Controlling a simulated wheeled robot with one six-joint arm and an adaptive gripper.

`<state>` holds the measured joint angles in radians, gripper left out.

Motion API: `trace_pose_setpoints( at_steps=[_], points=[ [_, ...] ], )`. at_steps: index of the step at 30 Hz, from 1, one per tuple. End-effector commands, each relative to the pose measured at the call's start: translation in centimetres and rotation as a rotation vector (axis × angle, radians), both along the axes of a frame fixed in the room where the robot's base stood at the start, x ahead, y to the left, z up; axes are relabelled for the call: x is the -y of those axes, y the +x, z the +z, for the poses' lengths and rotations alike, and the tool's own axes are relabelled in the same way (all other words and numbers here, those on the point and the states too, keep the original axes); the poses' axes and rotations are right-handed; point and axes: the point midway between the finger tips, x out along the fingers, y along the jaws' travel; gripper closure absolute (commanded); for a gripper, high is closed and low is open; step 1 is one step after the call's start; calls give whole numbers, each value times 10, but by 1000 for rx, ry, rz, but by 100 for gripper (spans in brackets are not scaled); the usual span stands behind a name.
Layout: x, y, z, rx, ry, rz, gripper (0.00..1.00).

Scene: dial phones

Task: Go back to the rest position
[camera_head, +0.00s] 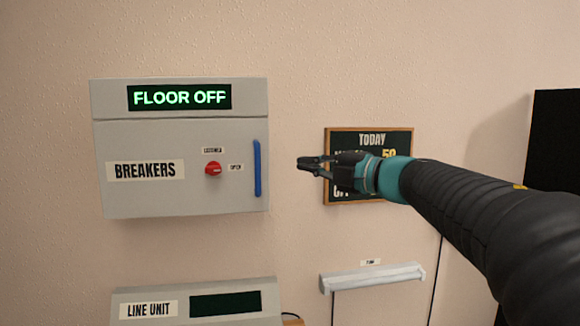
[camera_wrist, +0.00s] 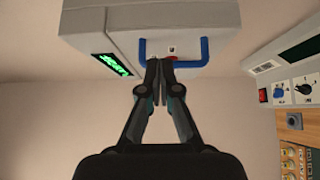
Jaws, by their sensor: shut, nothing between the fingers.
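My gripper (camera_head: 310,164) is in front of the wall, to the right of the breaker box and in front of a chalkboard. Its fingers are shut and empty. The handle also shows in the wrist view (camera_wrist: 190,62). The gripper looks apart from the handle in the head view.
The "TODAY" chalkboard (camera_head: 372,140) is partly hidden by my gripper. A grey line unit (camera_head: 200,285) stands below the box. A white bar-shaped fixture (camera_head: 372,277) is on the wall at lower right. A black panel (camera_head: 558,140) is at the far right.

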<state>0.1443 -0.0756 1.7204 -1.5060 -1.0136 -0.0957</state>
Motion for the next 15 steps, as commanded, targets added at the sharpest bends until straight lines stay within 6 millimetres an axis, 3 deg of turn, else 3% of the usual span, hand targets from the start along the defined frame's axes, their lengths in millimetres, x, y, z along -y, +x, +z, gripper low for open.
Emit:
trace_pose_setpoints(
  at_steps=[8,11,15],
  points=[
    [24,17,0,-11,15,-81,100],
    [48,38,0,-37,81,-222,100],
    [100,64,-23,-141,237,-489,100]
  ],
)
